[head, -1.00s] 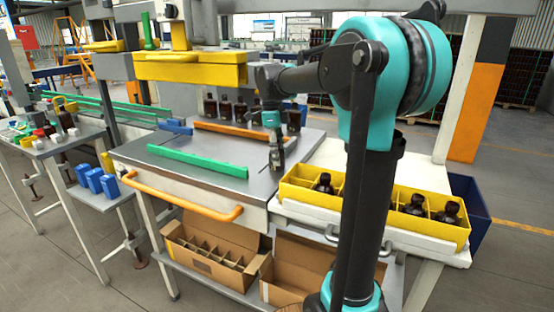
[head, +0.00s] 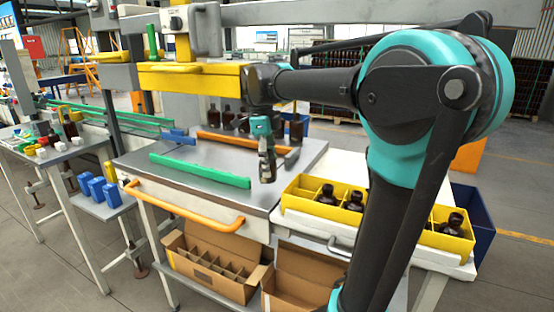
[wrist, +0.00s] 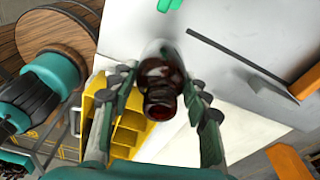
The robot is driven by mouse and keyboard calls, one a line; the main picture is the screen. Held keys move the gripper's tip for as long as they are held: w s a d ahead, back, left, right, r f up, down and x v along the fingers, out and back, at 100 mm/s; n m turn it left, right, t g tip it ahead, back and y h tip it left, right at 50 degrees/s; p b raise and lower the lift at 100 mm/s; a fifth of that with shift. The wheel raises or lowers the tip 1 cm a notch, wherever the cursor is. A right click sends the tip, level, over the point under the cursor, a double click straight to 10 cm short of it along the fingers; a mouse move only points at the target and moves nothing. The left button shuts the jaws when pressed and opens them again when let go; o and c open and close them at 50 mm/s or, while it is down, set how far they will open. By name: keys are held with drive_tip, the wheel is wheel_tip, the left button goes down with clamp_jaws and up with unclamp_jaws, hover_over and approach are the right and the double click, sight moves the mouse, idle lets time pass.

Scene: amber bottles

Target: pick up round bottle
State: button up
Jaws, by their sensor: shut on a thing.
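A dark amber round bottle (wrist: 160,85) is between the fingers of my gripper (wrist: 157,100) in the wrist view, its neck toward the camera. The fingers press on it from both sides. In the head view my gripper (head: 266,160) points down and is shut on the bottle (head: 268,174), over the front right part of the grey worktable (head: 205,195). The gripper partly hides the bottle there. Whether the bottle's base touches the table I cannot tell. More dark bottles (head: 228,118) stand at the back of the table.
A yellow divided crate (head: 300,205) with several dark bottles stands right of the gripper, partly hidden by my arm. A green bar (head: 200,170) and an orange bar (head: 235,143) lie across the table. Open cardboard boxes (head: 215,265) sit on the shelf below.

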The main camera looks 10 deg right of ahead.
drive_tip(key=s+a, duration=0.6)
drive_tip(key=s, duration=0.2)
drive_tip(key=shift+s, duration=0.1)
idle(0.7)
